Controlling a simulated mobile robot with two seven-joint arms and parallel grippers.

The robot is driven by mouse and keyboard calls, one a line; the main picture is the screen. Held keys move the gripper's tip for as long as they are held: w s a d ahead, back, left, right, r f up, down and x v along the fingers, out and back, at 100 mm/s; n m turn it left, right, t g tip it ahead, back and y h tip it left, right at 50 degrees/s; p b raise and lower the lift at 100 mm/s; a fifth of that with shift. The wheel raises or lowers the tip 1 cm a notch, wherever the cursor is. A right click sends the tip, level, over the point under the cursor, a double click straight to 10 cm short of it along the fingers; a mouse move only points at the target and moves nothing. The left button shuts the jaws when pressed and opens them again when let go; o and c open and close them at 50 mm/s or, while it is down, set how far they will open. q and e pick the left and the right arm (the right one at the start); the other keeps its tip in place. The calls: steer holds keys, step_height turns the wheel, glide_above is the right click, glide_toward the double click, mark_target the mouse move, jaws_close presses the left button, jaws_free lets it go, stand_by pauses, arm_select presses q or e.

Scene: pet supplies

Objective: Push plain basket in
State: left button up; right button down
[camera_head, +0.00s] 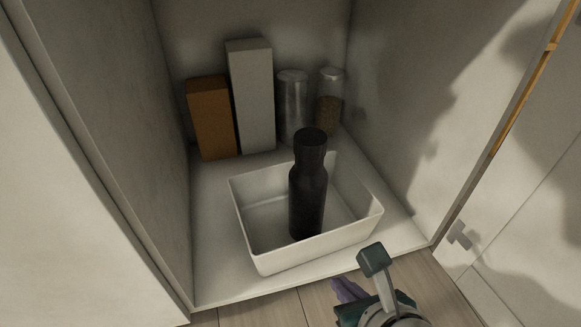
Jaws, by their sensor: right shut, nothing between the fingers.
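The plain basket (262,262) is a white open-topped box on the cabinet floor, near its front edge and turned a little. A dark bottle (308,190) stands upright inside it. My right gripper (341,286) is at the bottom of the head view, in front of the cabinet and just short of the basket's near right side. Its purple fingers are shut and empty, and appear apart from the basket. My left gripper is not in view.
Behind the basket stand an orange-brown box (211,118), a tall pale box (252,96) and two jars (293,106) (329,101). Bare cabinet floor (212,215) shows left of the basket and behind it. Side walls bound the cabinet; an open door (520,170) is at right.

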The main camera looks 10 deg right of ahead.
mark_target(317, 250)
steer(key=shift+w+f+b, duration=0.6)
steer(key=shift+w+b, duration=0.35)
steer(key=shift+w, duration=0.35)
steer(key=shift+w+f+b, duration=0.65)
steer(key=shift+w+b, duration=0.3)
steer(key=shift+w, duration=0.35)
steer(key=shift+w+f+b, duration=0.6)
steer(key=shift+w+b, duration=0.35)
steer(key=shift+w, duration=0.35)
steer(key=shift+s, duration=0.1)
